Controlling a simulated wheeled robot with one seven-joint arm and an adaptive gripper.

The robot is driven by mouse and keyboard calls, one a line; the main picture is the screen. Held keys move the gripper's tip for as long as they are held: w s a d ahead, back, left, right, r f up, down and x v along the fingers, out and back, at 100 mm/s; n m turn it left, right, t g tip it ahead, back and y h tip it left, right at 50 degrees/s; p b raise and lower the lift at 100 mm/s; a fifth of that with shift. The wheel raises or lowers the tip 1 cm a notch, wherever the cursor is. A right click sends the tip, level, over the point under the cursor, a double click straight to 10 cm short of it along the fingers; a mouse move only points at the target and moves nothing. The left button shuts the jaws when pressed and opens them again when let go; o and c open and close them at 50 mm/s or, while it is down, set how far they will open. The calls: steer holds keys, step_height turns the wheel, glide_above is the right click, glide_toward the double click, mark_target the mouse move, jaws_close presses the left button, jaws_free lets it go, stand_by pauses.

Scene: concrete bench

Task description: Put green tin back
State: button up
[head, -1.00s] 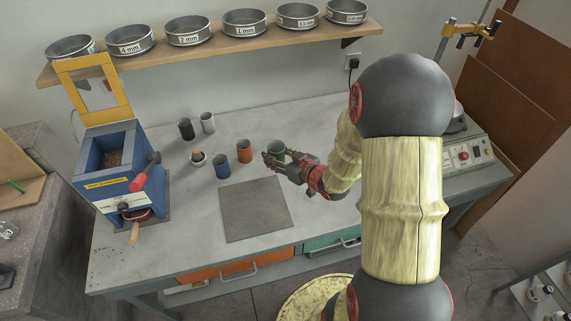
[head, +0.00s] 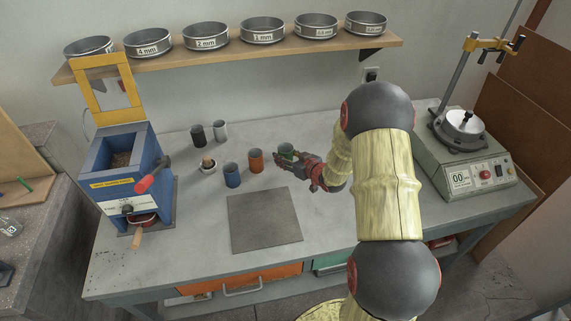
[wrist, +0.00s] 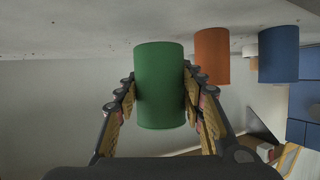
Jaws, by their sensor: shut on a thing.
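The green tin (head: 286,149) is between the fingers of my gripper (head: 293,160) on the bench, to the right of the orange tin. In the wrist view the green tin (wrist: 159,85) fills the gap between the two fingers of my gripper (wrist: 160,100), which are shut on its sides. Part of the tin is hidden by the fingers in the head view. Whether its base touches the bench I cannot tell.
A flat grey plate (head: 264,219) lies in front. Bench space right of the gripper looks free.

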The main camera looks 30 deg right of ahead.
steer(key=shift+w+f+b, duration=0.15)
steer(key=shift+f+b, duration=0.6)
steer(key=shift+f, duration=0.95)
steer(key=shift+f, duration=0.1)
steer(key=o, duration=1.2)
steer(key=shift+f, duration=0.1)
steer(key=shift+o, duration=0.4)
